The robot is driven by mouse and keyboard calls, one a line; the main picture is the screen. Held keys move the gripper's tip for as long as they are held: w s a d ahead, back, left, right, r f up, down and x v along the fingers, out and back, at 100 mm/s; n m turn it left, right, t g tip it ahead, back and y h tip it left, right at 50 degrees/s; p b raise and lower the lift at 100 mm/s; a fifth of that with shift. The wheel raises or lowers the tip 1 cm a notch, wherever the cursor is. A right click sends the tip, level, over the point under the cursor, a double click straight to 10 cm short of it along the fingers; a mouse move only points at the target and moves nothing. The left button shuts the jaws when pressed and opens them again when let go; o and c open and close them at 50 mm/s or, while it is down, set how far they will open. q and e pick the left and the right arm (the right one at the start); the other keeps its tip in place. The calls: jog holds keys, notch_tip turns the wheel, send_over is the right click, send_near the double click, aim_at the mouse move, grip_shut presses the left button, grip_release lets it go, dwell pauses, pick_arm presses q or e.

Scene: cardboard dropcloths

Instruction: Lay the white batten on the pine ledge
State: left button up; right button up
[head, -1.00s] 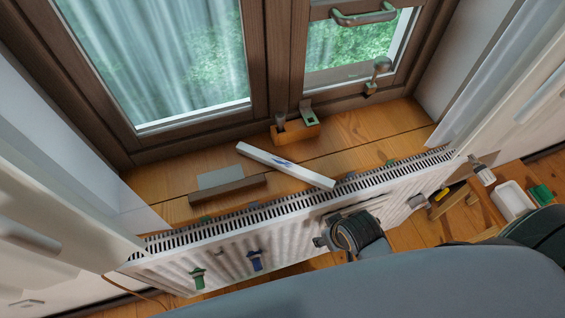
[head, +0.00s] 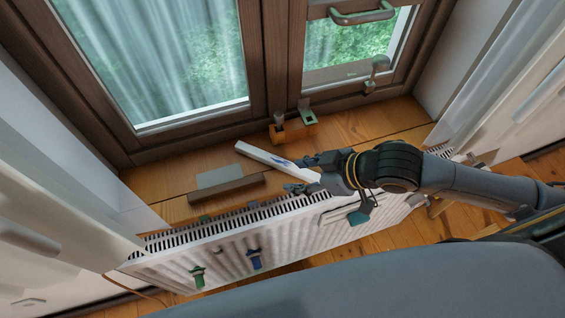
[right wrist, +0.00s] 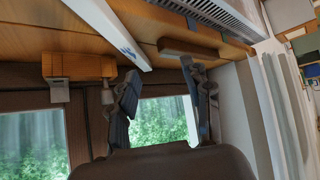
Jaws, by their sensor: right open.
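The white batten (head: 262,155) lies slantwise across the pine ledge (head: 345,127) below the window. Its far left end is on the wood. Its right end reaches the radiator side and is partly hidden by my right gripper. My right gripper (head: 304,174) is open, with its fingertips on either side of the batten in the head view. I cannot tell whether they touch it. In the right wrist view the batten (right wrist: 115,32) runs down from the top, its end near the left finger of the open gripper (right wrist: 159,72). My left gripper is not in view.
A dark brown bar (head: 226,190) and a grey plate (head: 219,176) lie left of the batten. An orange wooden block (head: 292,133) stands behind it by the window frame. The white radiator (head: 225,258) runs along the ledge's front, with green and blue clips on it.

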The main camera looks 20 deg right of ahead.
send_near(284, 163)
jog(key=a+f, duration=0.1)
jog(key=w+a+f, duration=0.1)
jog(key=shift+w+a+f+m, duration=0.1)
jog(key=shift+w+f+m, duration=0.1)
jog(key=shift+f+m, duration=0.15)
jog(key=shift+w+x, duration=0.25)
jog(key=shift+x, duration=2.4)
jog(key=shift+r, duration=0.1)
jog(key=shift+c, duration=0.2)
grip_shut()
